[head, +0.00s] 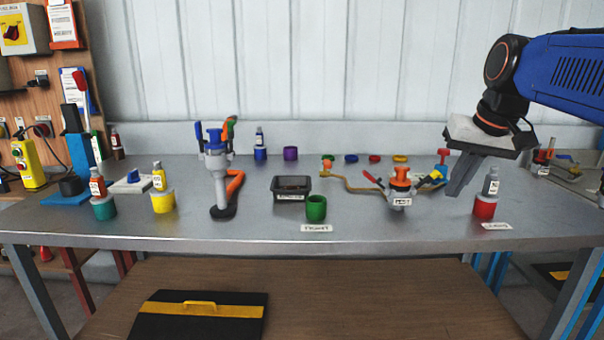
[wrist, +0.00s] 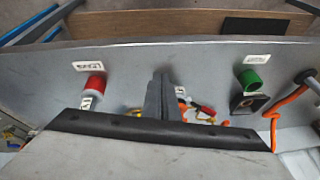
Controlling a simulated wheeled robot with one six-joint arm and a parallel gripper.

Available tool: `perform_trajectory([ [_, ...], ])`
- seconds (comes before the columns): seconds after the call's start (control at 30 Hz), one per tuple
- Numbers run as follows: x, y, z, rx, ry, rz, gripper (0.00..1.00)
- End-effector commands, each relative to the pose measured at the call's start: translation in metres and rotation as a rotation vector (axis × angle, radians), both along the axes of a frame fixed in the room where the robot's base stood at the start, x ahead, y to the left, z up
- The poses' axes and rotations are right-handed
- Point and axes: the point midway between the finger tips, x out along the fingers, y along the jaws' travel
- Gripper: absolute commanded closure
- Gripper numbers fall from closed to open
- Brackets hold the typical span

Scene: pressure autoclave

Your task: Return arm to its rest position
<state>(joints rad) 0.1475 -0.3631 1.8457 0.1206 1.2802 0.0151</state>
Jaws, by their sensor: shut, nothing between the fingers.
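My gripper (head: 458,188) hangs from the blue arm at the right of the head view, above the right part of the grey workbench (head: 330,232). Its fingers are together and hold nothing. In the wrist view my gripper (wrist: 160,80) points toward the front edge of the bench. A grey-capped bottle in a red holder (head: 485,207) stands just right of the fingers in the head view. A small valve device with an orange top (head: 400,180) stands to their left. The fingers appear clear of both.
A grey pump with an orange handle (head: 219,185), a black tray (head: 291,186) and a green cup (head: 316,208) stand mid-bench. Bottles in teal (head: 104,208) and yellow (head: 163,202) holders stand left. Coloured caps lie at the back. A black case (head: 170,322) lies below on the wooden surface.

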Motion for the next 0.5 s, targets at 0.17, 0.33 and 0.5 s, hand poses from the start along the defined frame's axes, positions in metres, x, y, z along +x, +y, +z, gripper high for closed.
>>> perform_trajectory([
  [0.17,-0.056,0.015,-0.060,-0.035,-0.004,0.037,1.00],
  [0.33,-0.106,0.025,-0.122,-0.069,-0.011,0.074,1.00],
  [0.5,-0.153,0.030,-0.184,-0.101,-0.019,0.113,1.00],
])
